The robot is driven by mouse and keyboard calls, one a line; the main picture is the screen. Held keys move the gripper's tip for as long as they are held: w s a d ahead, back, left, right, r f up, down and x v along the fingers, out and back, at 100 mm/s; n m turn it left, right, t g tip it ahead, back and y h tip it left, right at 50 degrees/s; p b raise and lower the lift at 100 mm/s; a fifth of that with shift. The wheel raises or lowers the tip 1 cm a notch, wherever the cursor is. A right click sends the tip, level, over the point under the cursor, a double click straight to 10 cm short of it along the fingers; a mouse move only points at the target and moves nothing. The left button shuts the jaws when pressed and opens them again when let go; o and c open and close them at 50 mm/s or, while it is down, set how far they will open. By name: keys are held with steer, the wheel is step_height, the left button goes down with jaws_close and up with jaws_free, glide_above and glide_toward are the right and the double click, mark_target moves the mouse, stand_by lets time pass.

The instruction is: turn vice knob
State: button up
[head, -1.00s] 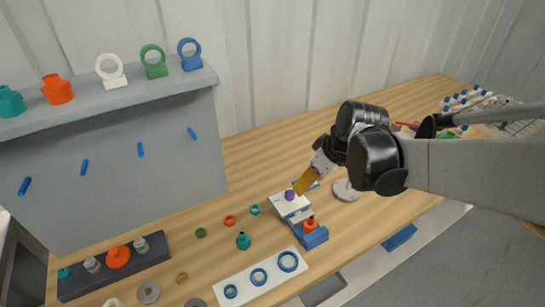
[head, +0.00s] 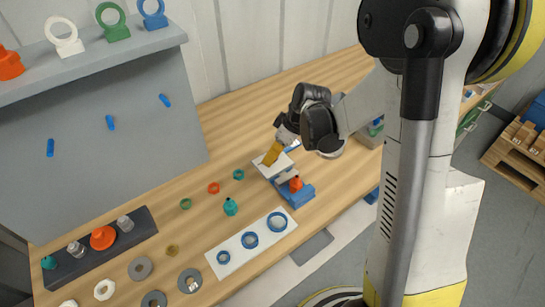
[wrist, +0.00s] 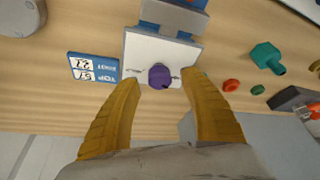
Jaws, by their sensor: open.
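The vice (head: 293,193) stands on the wooden bench, with a white top plate, a blue base and an orange part at its front. Its purple knob (wrist: 159,76) shows in the wrist view on the white plate (wrist: 140,48), but is hidden in the head view. My gripper (head: 271,154) has yellow fingers and points down over the vice. In the wrist view my gripper (wrist: 160,82) is open, with one fingertip on each side of the knob. A gap shows between the knob and each finger.
A blue label plate (wrist: 93,68) lies beside the vice. Teal and orange fittings, green and orange nuts and a white plate with blue rings (head: 250,240) lie nearby. A grey panel with a shelf (head: 90,60) stands at the left, holding ring parts.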

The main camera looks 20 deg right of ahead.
steer(key=shift+w+a+f, duration=0.15)
steer(key=shift+a+f, duration=0.05)
steer(key=shift+f, duration=0.3)
steer(key=shift+c, duration=0.2)
jaws_close()
